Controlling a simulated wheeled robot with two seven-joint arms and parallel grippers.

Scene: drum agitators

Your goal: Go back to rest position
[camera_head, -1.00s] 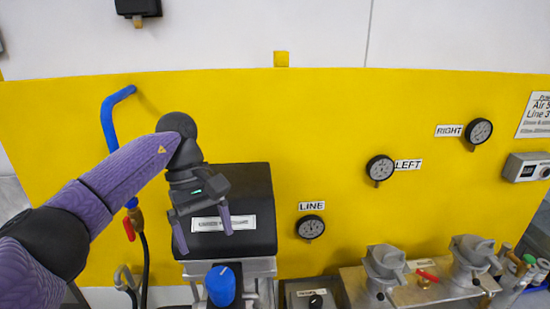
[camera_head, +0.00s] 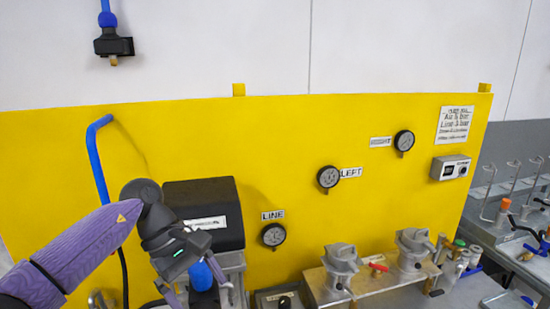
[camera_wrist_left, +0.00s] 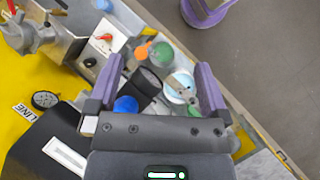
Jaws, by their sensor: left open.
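My left gripper (camera_head: 203,291) is at the lower left of the head view, in front of the black box with a white label (camera_head: 205,212). Its purple fingers are apart and nothing shows held between them. In the left wrist view the open fingers (camera_wrist_left: 160,88) point over the bench top. A blue knob (camera_head: 202,275) shows behind the gripper in the head view; in the wrist view a blue round knob (camera_wrist_left: 126,105) lies near the left finger.
A yellow panel (camera_head: 300,130) with several gauges stands behind the bench. Two metal clamp-like fittings (camera_head: 341,262) sit at the lower middle. A blue pipe (camera_head: 97,160) rises at left. The wrist view shows coloured round items, including a green one (camera_wrist_left: 161,53), and grey floor (camera_wrist_left: 265,50) beyond the bench edge.

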